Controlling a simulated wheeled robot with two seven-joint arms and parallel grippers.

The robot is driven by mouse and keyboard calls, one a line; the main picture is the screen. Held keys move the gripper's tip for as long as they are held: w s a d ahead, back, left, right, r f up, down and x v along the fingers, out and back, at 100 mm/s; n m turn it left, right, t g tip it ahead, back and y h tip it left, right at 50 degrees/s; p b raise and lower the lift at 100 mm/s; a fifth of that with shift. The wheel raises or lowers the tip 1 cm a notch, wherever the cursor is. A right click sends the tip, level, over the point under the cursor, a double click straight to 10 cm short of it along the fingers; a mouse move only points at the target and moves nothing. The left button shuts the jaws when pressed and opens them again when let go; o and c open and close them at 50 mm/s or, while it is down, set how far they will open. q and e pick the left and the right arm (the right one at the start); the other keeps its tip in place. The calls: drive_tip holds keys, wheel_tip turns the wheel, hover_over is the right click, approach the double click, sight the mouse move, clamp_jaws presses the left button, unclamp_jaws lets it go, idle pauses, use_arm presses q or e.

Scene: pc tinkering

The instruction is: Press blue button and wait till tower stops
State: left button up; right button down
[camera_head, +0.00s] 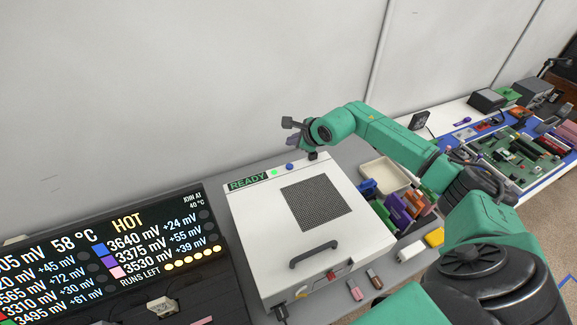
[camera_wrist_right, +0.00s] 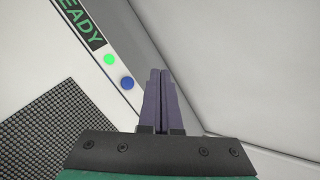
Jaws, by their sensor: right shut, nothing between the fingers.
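The blue button (camera_head: 289,166) sits on the top back edge of a white box-shaped machine (camera_head: 251,217), beside a green light (camera_head: 274,172) and a "READY" label (camera_head: 248,183). It also shows in the right wrist view (camera_wrist_right: 127,83). My right gripper (camera_head: 291,143) is above the machine's back edge, close to the blue button. In the right wrist view its purple fingers (camera_wrist_right: 159,75) are together, empty, and to the right of the button, apart from it in the picture. My left gripper is not in view.
A dark display (camera_head: 120,262) reading "58 °C HOT" stands at the left. A cream tray (camera_head: 388,172) and several coloured blocks (camera_head: 392,206) lie right of the machine. A green circuit board (camera_head: 520,160) lies farther right. A white wall is close behind.

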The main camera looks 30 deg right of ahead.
sight(292, 169)
wheel_tip(292, 169, down, 3)
drive_tip(key=shift+f+b, duration=0.1)
drive_tip(key=shift+b, duration=0.6)
wheel_tip(292, 169, down, 4)
drive_tip(key=b, duration=0.3)
drive_tip(key=shift+s+r, duration=0.15)
drive_tip(key=shift+r, duration=0.05)
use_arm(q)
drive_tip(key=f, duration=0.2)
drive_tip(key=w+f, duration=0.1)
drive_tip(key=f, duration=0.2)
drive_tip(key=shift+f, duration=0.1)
use_arm(e)
drive_tip(key=shift+f, duration=0.35)
drive_tip(key=shift+r, duration=0.1)
use_arm(q)
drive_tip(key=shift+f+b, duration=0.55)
drive_tip(key=shift+b, duration=0.25)
use_arm(e)
drive_tip(key=shift+f, duration=0.45)
